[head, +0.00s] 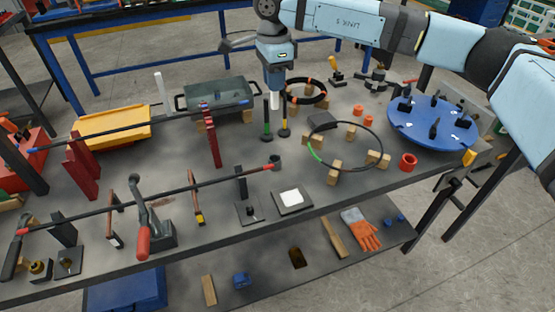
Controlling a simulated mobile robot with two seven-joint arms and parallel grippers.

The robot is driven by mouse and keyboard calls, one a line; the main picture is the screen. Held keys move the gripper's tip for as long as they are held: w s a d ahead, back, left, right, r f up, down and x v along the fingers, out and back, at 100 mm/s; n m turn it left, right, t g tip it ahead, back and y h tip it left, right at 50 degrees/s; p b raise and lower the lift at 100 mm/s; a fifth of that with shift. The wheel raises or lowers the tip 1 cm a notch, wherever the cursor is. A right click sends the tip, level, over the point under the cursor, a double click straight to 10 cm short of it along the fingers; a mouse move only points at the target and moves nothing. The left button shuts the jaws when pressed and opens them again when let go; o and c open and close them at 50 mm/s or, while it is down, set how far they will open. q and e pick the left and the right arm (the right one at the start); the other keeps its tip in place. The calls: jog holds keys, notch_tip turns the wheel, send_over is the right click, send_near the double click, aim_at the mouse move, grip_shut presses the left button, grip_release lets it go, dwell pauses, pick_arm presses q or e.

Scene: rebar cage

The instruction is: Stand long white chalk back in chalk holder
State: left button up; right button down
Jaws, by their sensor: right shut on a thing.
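My right gripper (275,89) hangs above the back middle of the table, pointing down. It is shut on a white stick, the long white chalk (275,101), which is roughly upright below the fingers. I cannot clearly make out the chalk holder; the area at the base of these sticks is small and partly hidden. My left gripper is not in view.
A grey-green tray (192,105) lies left of the gripper and black-orange rings (322,93) lie right. A wire hoop on wooden blocks (371,157), a blue round plate (403,137) and long bars on stands (100,209) crowd the table. A white upright post (160,87) stands at back left.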

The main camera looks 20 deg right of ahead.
jog(key=shift+f, duration=9.85)
jog(key=shift+b, duration=0.3)
jog(key=shift+f, duration=0.2)
jog(key=c, duration=1.1)
grip_release()
jog(key=shift+r, duration=0.15)
